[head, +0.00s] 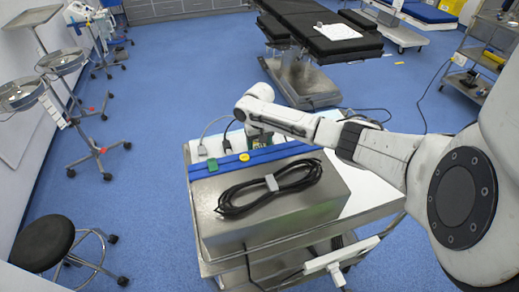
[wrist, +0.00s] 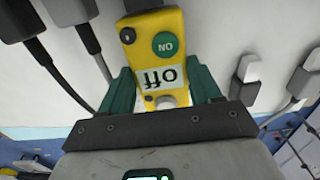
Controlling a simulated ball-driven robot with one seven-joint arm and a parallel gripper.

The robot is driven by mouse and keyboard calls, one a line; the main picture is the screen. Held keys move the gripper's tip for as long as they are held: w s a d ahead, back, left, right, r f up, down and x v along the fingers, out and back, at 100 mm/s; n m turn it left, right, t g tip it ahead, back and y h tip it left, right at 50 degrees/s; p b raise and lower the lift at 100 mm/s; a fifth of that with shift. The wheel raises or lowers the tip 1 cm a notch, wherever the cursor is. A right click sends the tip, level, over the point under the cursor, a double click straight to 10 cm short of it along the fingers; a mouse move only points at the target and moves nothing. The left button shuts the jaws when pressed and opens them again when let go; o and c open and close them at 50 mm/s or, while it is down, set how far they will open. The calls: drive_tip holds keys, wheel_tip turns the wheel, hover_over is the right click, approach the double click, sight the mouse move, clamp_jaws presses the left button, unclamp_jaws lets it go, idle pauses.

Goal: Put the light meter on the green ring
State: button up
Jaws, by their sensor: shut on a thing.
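My gripper (wrist: 165,90) has its green fingers on both sides of a yellow device (wrist: 150,45) and is shut on it. The device has a green "ON" button, a dark round spot and a white "off" label, upside down in the wrist view. I cannot tell for sure that it is the light meter. In the head view my gripper (head: 257,136) is low over the back of the trolley top, and the device is hidden there. A small green thing (head: 212,165) and a yellow disc (head: 244,157) show by the blue strip; I cannot make out a ring.
A metal box (head: 225,229) with a coiled black cable (head: 245,197) fills the front of the trolley. Plugs (wrist: 70,12) with cables stand left of the device, and a grey plug (wrist: 246,75) stands right. A stool (head: 45,242) is at the left.

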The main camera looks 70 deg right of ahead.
wheel_tip(320, 180, up, 10)
idle(0.5)
